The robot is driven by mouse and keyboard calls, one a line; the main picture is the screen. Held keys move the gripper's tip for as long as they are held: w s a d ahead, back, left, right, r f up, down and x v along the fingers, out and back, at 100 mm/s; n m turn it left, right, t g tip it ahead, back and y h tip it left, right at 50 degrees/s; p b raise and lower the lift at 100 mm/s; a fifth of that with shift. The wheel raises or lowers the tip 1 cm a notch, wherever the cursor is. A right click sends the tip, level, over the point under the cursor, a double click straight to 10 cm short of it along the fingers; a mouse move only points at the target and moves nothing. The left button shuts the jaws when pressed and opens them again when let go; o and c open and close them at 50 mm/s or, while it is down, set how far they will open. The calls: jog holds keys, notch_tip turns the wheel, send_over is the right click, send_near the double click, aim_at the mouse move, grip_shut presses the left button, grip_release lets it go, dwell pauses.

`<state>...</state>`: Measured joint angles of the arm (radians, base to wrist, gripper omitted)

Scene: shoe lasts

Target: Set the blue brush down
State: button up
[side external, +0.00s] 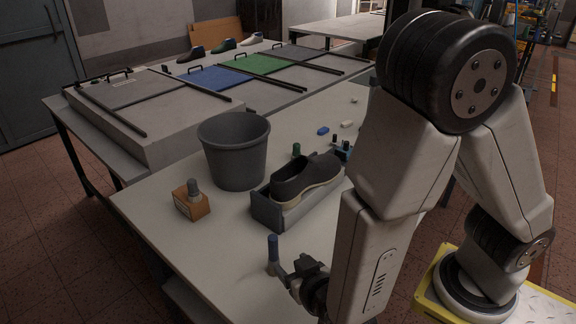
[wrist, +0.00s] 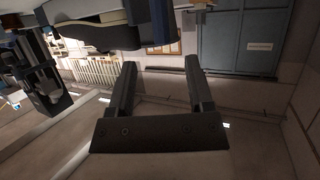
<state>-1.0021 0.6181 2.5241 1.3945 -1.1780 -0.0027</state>
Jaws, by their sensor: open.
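The blue brush (side external: 273,248) stands upright on the light table in the side view, near its front edge. My gripper (side external: 287,275) is low over the table, just right of the brush. In the wrist view my gripper (wrist: 160,64) has its two dark fingers spread, with nothing between them. A dark blue upright piece (wrist: 160,20), likely the brush handle, shows beyond the fingertips at the top of that view. The brush appears apart from the fingers. Its lower end is hard to make out.
A dark shoe (side external: 305,178) sits in a grey holder (side external: 266,210) behind the brush. A grey bucket (side external: 233,150) and an orange-brown block with a grey knob (side external: 191,205) stand to the left. Small items, including a blue block (side external: 323,131), lie farther back. The table around the brush is clear.

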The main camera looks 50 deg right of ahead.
dwell(0.5)
jog(key=w+d+n+g+y, duration=0.2)
jog(key=w+g+y, duration=0.3)
jog(key=y, duration=0.1)
jog(key=s+d+r+n+g, duration=0.1)
jog(key=s+d+r+g, duration=0.1)
jog(key=d, duration=0.4)
jog(key=s+d+r+n+g, duration=0.1)
jog(key=s+d+r+g, duration=0.1)
jog(key=d, duration=0.3)
jog(key=shift+s+d+r+g+h, duration=0.15)
jog(key=shift+s+d+g+h, duration=0.2)
jog(key=shift+g+h, duration=0.05)
